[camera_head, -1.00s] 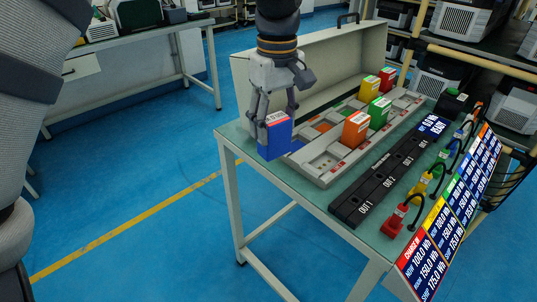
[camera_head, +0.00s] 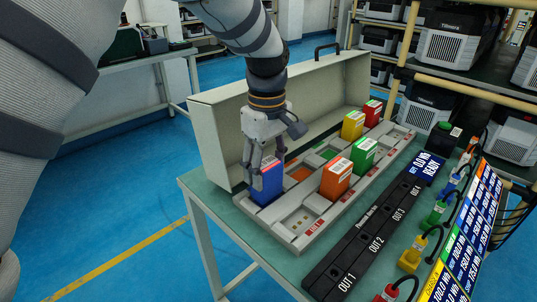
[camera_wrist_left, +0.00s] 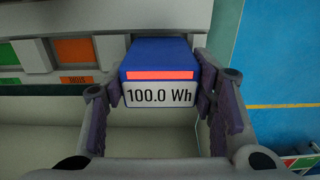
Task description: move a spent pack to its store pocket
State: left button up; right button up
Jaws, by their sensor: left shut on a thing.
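A blue pack (camera_head: 267,184) with a red stripe stands upright at the left end of the grey store tray (camera_head: 297,233). My left gripper (camera_head: 262,172) is shut on it from above. In the left wrist view the blue pack (camera_wrist_left: 160,62) reads "100.0 Wh" and sits between both fingers (camera_wrist_left: 162,100). Whether its base rests fully in a pocket is hidden. An orange pack (camera_head: 336,178), a green pack (camera_head: 363,155), a yellow pack (camera_head: 352,125) and a red pack (camera_head: 373,113) stand in the tray. My right gripper is not in view.
An open case lid (camera_head: 222,120) rises behind the tray. A black output strip (camera_head: 365,240) lies in front of it, with coloured plugs (camera_head: 411,259) and a sloped display (camera_head: 470,235) beyond. Bare green table top (camera_head: 225,220) shows at the left.

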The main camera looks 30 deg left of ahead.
pick_arm(q)
jog(key=shift+f, duration=0.65)
dwell(0.4)
jog(key=o, duration=1.8)
notch_tip(320, 180, up, 12)
jog(key=shift+f, duration=0.1)
